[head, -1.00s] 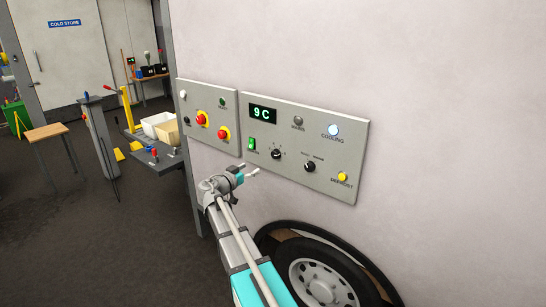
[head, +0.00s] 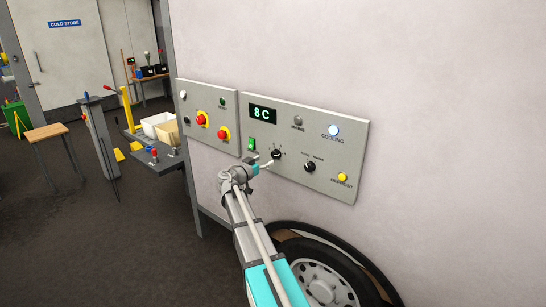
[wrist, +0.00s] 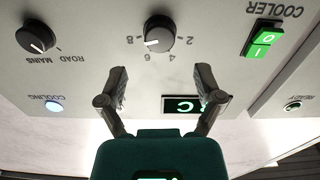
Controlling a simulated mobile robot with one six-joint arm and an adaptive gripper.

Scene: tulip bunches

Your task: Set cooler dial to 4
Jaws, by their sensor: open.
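The cooler dial (head: 276,154) is a black round knob on the grey control panel (head: 350,150). In the wrist view the dial (wrist: 159,34) appears upside down, with numbers 2, 4, 6 and 8 around it. Its white pointer mark is on the side of 6 and 8, away from 4; its exact setting is hard to tell. The green display (head: 262,114) reads 8 C. My gripper (head: 266,166) is just in front of and below the dial. In the wrist view my gripper (wrist: 162,85) is open and empty, with the dial beyond its fingertips.
A ROAD/MAINS knob (head: 309,167) is right of the dial. A green cooler switch (head: 251,144) is left of it. Red stop buttons (head: 201,120) are on the neighbouring panel. A wheel (head: 325,285) is below. Open space lies in front of the panel.

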